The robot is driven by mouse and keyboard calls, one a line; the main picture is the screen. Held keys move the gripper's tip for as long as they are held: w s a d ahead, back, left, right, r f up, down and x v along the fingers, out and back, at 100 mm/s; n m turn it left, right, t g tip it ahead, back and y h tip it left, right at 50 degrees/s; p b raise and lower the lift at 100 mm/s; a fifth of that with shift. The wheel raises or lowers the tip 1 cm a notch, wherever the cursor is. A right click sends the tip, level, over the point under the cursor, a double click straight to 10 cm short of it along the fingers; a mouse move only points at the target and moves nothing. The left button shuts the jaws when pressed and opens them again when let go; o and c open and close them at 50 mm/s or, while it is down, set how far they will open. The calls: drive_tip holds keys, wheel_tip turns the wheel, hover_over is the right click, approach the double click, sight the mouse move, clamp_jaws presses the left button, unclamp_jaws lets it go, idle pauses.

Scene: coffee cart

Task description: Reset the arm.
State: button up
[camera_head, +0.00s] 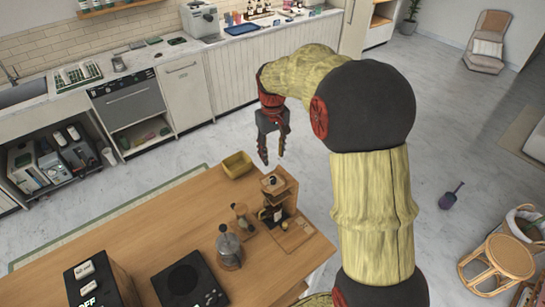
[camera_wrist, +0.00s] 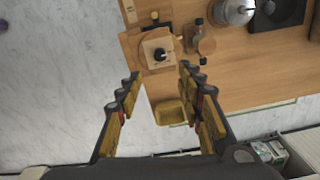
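My arm rises from the bottom of the head view and bends over to the left. My gripper (camera_head: 272,150) hangs with its fingers pointing down, above the floor just beyond the far corner of the wooden counter (camera_head: 180,225). In the wrist view my gripper (camera_wrist: 160,100) has its two fingers spread wide apart, with nothing held between them. A small yellow tray (camera_wrist: 170,113) shows below, between the fingers; it sits on the counter edge in the head view (camera_head: 238,165).
On the counter stand a wooden coffee grinder (camera_head: 275,200), a glass French press (camera_head: 228,248), a small wooden-topped jar (camera_head: 243,217), a black scale (camera_head: 188,283) and a black switch box (camera_head: 98,280). A stool (camera_head: 497,263) stands right.

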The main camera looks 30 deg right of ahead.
idle(0.4)
drive_tip(key=s+a+f+t+b, duration=0.2)
drive_tip(key=s+b, duration=0.4)
drive_tip(key=s, duration=0.3)
drive_tip(key=s+a+f+t+b, duration=0.1)
drive_tip(key=s+a+f+b, duration=0.1)
drive_tip(key=s+a+b, duration=0.3)
drive_tip(key=s+a+f+t+b, duration=0.2)
drive_tip(key=s+a+b, duration=0.2)
drive_tip(key=s, duration=1)
drive_tip(key=b, duration=0.3)
drive_tip(key=shift+a+f+t+b, duration=0.2)
drive_tip(key=shift+t+b, duration=0.1)
drive_tip(key=shift+b, duration=0.05)
